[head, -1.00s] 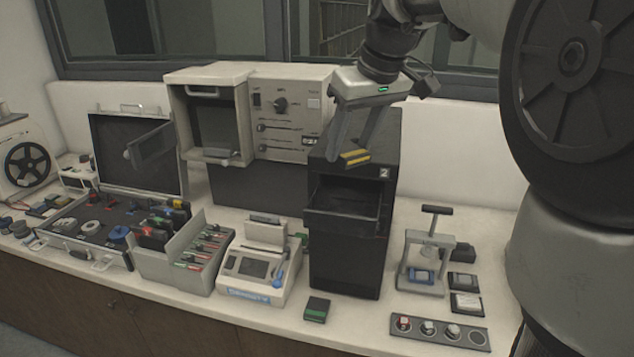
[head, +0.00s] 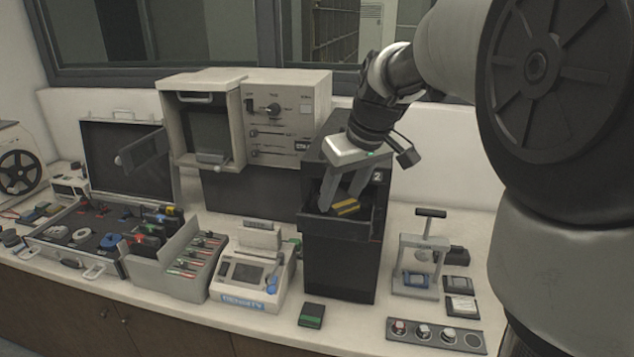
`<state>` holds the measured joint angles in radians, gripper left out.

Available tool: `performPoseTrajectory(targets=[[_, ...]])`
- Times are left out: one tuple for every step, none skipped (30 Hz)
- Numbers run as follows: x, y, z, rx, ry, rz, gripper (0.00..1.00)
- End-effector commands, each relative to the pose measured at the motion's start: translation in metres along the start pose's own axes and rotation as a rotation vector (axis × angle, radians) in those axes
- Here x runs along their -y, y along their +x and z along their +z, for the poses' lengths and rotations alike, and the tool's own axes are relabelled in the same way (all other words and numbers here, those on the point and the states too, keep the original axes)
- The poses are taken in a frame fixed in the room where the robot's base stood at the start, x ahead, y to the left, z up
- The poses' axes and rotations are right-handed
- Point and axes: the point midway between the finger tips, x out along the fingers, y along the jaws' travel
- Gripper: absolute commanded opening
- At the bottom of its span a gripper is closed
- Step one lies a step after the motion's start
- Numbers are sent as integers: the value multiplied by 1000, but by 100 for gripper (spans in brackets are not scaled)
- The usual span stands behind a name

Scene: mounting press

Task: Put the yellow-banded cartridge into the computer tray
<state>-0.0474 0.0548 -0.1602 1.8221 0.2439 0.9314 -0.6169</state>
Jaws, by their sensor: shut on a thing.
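The yellow-banded cartridge (head: 346,207) is dark with yellow stripes and is held between the fingers of my gripper (head: 343,196). My gripper points down and is shut on it. The computer is the black tower marked 2, and its tray (head: 337,226) is pulled out at the front, below its top. The cartridge is at the tray's opening, at about the height of its rim. I cannot tell whether it touches the tray floor, as the front wall and my fingers hide that.
A green-banded cartridge (head: 312,315) lies on the counter in front of the tower. A grey labelled device (head: 251,277) stands to the left, beside a bin of cartridges (head: 177,270). A small press (head: 417,262) and a strip of round parts (head: 435,336) are to the right.

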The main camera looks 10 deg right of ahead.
Motion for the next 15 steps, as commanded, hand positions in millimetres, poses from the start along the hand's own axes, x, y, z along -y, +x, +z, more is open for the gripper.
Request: performPoseTrajectory(targets=[[0, 0, 0, 0, 0, 0, 23], [0, 1, 0, 0, 0, 0, 23], [0, 3, 1, 0, 0, 0, 23], [0, 4, 2, 0, 0, 0, 23], [0, 5, 2, 0, 0, 0, 23], [0, 6, 2, 0, 0, 0, 23], [0, 7, 3, 0, 0, 0, 23], [0, 8, 3, 0, 0, 0, 23], [0, 9, 4, 0, 0, 0, 23], [0, 9, 4, 0, 0, 0, 23], [0, 10, 4, 0, 0, 0, 23], [0, 11, 5, 0, 0, 0, 23], [0, 12, 5, 0, 0, 0, 23], [0, 12, 5, 0, 0, 0, 23], [0, 11, 4, 0, 0, 0, 23]])
